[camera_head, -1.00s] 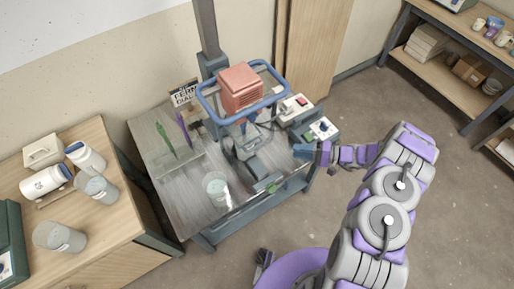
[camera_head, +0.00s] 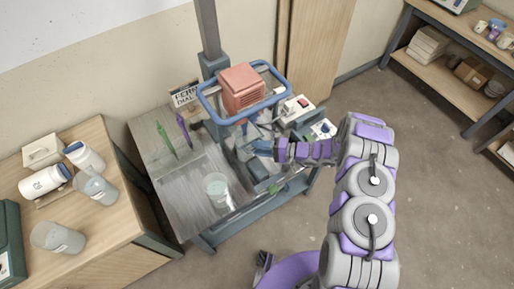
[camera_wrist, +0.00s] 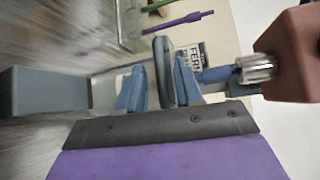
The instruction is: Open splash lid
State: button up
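In the head view my gripper (camera_head: 262,148) is over the workstation, below and right of the red mixer motor (camera_head: 241,90). In the wrist view its two blue fingers (camera_wrist: 158,88) stand apart. A dark grey-blue upright bar (camera_wrist: 163,68) shows between them, close to the right finger, with a gap at the left finger. I cannot tell whether they touch it. The bar looks like a handle; whether it belongs to the splash lid is unclear. The dark parts under the motor are partly hidden by my gripper, and the lid's outline cannot be made out.
A blue guard frame (camera_head: 207,108) surrounds the motor. A control box (camera_head: 295,106) with a red switch stands at the right. A clear cup (camera_head: 216,187) and green and purple sticks (camera_head: 166,139) are on the left.

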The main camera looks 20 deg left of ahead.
jog(key=shift+a+f, duration=0.1)
jog(key=shift+a, duration=0.55)
jog(key=shift+c, duration=0.4)
jog(key=shift+s, duration=0.15)
grip_shut()
jog(key=shift+d+f, duration=0.1)
